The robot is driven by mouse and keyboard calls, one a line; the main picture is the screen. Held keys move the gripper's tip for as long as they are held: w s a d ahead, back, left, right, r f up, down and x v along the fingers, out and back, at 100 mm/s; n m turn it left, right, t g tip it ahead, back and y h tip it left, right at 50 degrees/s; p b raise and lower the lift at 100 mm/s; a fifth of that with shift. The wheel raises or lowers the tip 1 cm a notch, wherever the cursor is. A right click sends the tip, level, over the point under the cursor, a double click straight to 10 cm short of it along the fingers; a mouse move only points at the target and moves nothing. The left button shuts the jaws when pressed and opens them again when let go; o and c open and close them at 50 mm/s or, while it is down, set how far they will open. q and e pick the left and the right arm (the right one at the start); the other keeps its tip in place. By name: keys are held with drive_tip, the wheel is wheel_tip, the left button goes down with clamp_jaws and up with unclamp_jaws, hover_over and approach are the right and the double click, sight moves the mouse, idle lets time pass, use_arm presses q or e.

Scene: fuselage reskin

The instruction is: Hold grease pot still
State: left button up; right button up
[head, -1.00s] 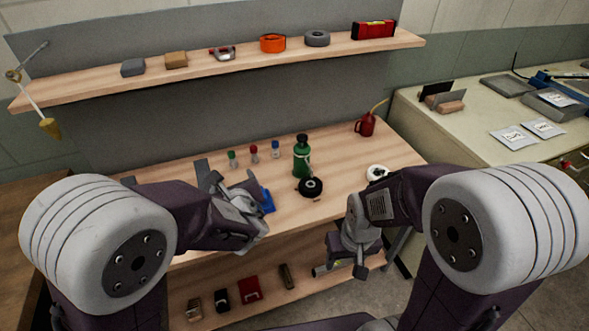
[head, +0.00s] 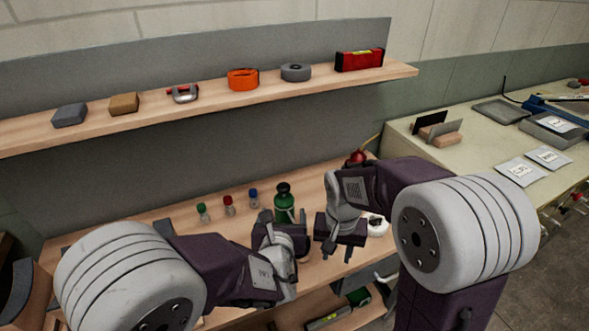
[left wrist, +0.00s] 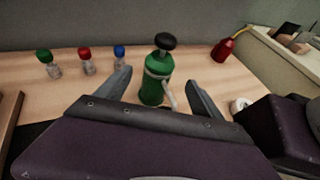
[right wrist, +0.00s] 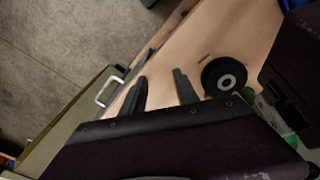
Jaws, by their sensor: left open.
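A green bottle-shaped pot (head: 284,203) with a black knob on top stands upright on the bench. I take it as the grease pot, though no label shows. In the left wrist view the pot (left wrist: 154,84) stands between the fingers of my left gripper (left wrist: 159,84), with gaps on both sides. The left gripper (head: 287,230) is open and hides the pot's lower part in the head view. My right gripper (head: 338,247) is to the right of the pot. Its fingers (right wrist: 160,92) are apart and empty in the right wrist view.
Small bottles with green, red and blue caps (head: 228,205) stand left of the pot. A white roll (head: 377,226) and a red oil can (head: 356,158) are to the right. A shelf (head: 210,95) runs above.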

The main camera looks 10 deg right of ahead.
sight(284, 201)
use_arm(q)
drive_tip(key=shift+a, duration=0.1)
drive_tip(key=x, duration=0.9)
clamp_jaws()
use_arm(e)
drive_tip(key=w+a+r+m+y, duration=0.2)
drive_tip(key=w+a+r+m, duration=0.1)
drive_tip(key=w+r+m, duration=0.4)
drive_tip(key=w+a+r+m+t+y, duration=0.1)
drive_tip(key=w+a+r+m+y, duration=0.1)
drive_tip(key=w+r+m, duration=0.6)
wheel_tip(284, 201, up, 5)
drive_tip(key=a+m, duration=0.1)
drive_tip(key=m, duration=0.2)
drive_tip(key=shift+w, duration=0.25)
drive_tip(key=shift+r, duration=0.1)
drive_tip(key=shift+c, duration=0.3)
